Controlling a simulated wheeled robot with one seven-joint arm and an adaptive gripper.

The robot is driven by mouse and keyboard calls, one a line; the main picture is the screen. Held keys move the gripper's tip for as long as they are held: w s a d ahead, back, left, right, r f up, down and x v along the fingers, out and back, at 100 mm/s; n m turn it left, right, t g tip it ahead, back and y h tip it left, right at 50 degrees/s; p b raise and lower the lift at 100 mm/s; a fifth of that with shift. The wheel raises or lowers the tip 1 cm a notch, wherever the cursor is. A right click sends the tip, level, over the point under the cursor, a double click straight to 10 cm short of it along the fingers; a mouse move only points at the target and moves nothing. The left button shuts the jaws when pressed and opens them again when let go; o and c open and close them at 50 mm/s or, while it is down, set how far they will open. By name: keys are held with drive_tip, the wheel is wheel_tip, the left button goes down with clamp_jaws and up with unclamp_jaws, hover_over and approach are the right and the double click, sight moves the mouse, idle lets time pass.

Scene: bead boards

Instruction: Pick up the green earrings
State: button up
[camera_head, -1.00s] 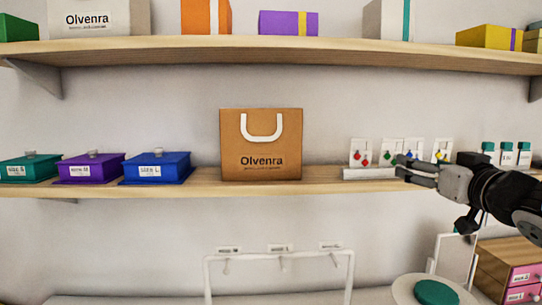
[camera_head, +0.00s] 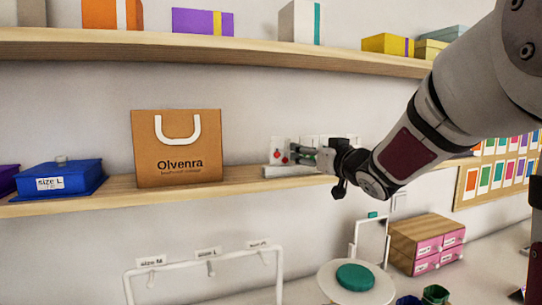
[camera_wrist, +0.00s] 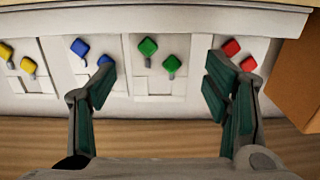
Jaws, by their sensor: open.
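The green earrings (camera_wrist: 158,56) are two small green pieces on a white card in the wrist view. The card stands in a row of earring cards on the shelf. My gripper (camera_wrist: 160,95) is open, with its two dark green finger pads apart, one on each side of the green earrings' card. Nothing is between the pads but the view of that card. In the head view my gripper (camera_head: 318,157) is at the shelf, in front of the cards, and hides most of them. The green earrings cannot be made out clearly there.
A brown Olvenra bag (camera_head: 177,150) stands left of the cards on the wooden shelf (camera_head: 100,198). An upper shelf (camera_head: 200,50) runs above.

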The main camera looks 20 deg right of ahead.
sight(310, 137)
drive_tip(key=c, duration=0.9)
drive_tip(key=shift+r, duration=0.55)
wheel_tip(310, 137, up, 2)
drive_tip(key=shift+r, duration=0.2)
drive_tip(key=s, duration=0.5)
drive_tip(key=s+r+p, duration=0.1)
drive_tip(key=s, duration=0.4)
drive_tip(key=s+d+p, duration=0.1)
drive_tip(key=s, duration=0.5)
drive_tip(key=shift+r, duration=0.25)
